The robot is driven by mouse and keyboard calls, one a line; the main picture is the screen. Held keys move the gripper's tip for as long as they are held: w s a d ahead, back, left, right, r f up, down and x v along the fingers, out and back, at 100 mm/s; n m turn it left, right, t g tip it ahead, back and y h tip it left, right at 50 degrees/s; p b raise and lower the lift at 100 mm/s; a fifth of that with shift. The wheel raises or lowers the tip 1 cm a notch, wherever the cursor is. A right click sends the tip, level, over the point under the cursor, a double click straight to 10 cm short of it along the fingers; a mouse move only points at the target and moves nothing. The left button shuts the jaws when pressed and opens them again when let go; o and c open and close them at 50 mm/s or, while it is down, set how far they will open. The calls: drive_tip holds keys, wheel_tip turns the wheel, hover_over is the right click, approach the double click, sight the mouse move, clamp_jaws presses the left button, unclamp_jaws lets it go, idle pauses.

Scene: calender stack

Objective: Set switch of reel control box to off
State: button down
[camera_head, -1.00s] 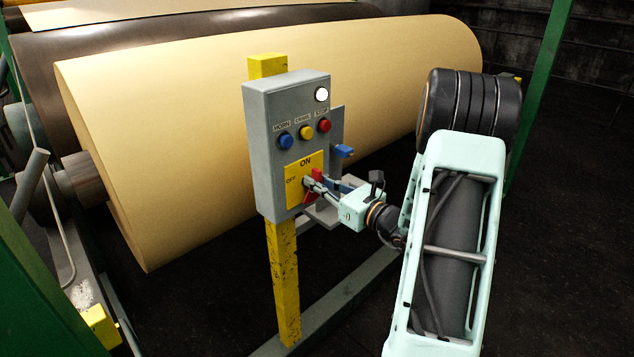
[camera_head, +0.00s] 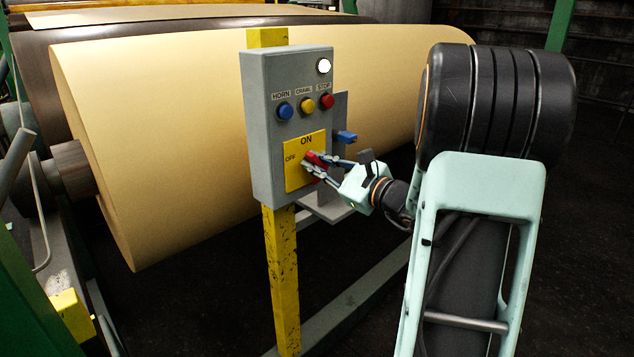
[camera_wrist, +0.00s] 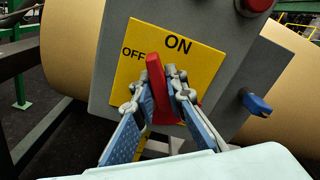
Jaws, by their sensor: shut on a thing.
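The reel control box (camera_head: 262,130) is grey, on a yellow post, with a yellow switch plate (camera_head: 294,180) marked ON at the top and OFF at the left. Its red switch handle (camera_head: 316,158) leans up and left. In the wrist view the handle (camera_wrist: 154,68) points between the OFF and ON labels. My gripper (camera_head: 307,164) is shut on the handle. The wrist view shows one finger of my gripper (camera_wrist: 161,92) on each side of it. The fingers hide part of the handle's lower end.
Blue, yellow and red buttons (camera_head: 327,102) and a white lamp (camera_head: 324,66) sit above the plate. A blue knob (camera_head: 346,136) sticks out at the box's right. A large tan paper roll (camera_head: 180,110) stands close behind. The dark floor at right is clear.

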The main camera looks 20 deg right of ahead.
drive_tip(key=n+b, duration=0.3)
drive_tip(key=b, duration=0.4)
drive_tip(key=f+n+b, duration=0.1)
drive_tip(key=n+b, duration=0.3)
drive_tip(key=b, duration=0.3)
drive_tip(key=n+b, duration=0.3)
drive_tip(key=b, duration=0.5)
drive_tip(key=shift+s+a+f+n, duration=0.1)
drive_tip(key=shift+a+f+n, duration=0.2)
drive_tip(key=shift+n, duration=0.1)
drive_tip(key=shift+r, duration=0.15)
drive_tip(key=c, duration=1.9)
unclamp_jaws()
drive_tip(key=shift+c, duration=0.2)
